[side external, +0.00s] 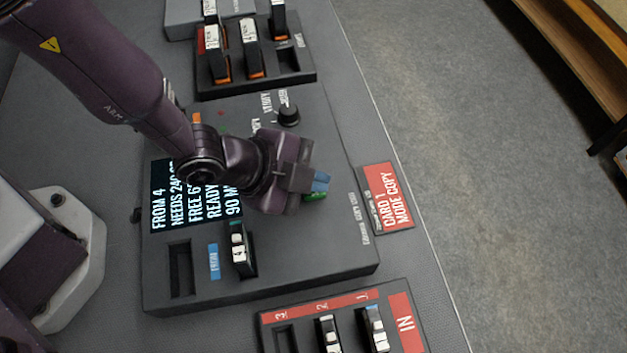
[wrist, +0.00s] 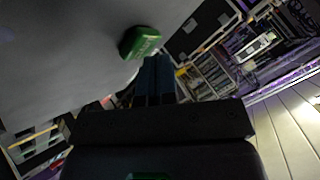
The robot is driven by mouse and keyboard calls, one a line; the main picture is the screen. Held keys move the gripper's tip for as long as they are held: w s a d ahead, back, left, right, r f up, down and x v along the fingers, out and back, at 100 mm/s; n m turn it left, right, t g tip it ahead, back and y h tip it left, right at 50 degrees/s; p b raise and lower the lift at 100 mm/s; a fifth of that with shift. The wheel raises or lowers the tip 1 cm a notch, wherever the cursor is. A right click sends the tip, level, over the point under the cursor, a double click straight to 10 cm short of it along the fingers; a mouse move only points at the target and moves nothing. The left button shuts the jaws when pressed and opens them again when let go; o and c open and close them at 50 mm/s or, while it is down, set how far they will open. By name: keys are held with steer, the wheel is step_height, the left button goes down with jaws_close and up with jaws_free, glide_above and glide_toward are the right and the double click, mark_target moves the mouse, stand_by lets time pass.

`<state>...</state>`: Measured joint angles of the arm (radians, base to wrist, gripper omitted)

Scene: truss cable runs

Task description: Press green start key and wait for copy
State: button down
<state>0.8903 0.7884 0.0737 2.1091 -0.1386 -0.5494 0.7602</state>
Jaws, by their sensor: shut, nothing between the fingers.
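The green start key (side external: 316,196) stands on the dark grey copier box (side external: 330,250), partly hidden by my gripper in the side view. In the wrist view the green key (wrist: 140,41) shows just beyond and left of the fingertips. My gripper (side external: 321,181) is shut and empty, its blue fingertips right by the key; I cannot tell whether they touch it. The copier's screen (side external: 182,196) reads FROM 4, NEEDS 240, FREE 6, READY, 90 M, partly covered by my arm. A card marked 4 (side external: 240,249) sits in a slot beside a blue label.
A black knob (side external: 288,114) stands behind my gripper. A red-labelled IN rack (side external: 400,320) holds cards at the front; another card rack (side external: 290,72) stands at the back. An empty slot (side external: 180,268) is left of card 4.

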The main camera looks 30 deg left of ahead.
steer(key=shift+f, duration=0.45)
steer(key=shift+r, duration=0.1)
stand_by(0.4)
steer(key=shift+r, duration=0.85)
steer(key=shift+r, duration=2.55)
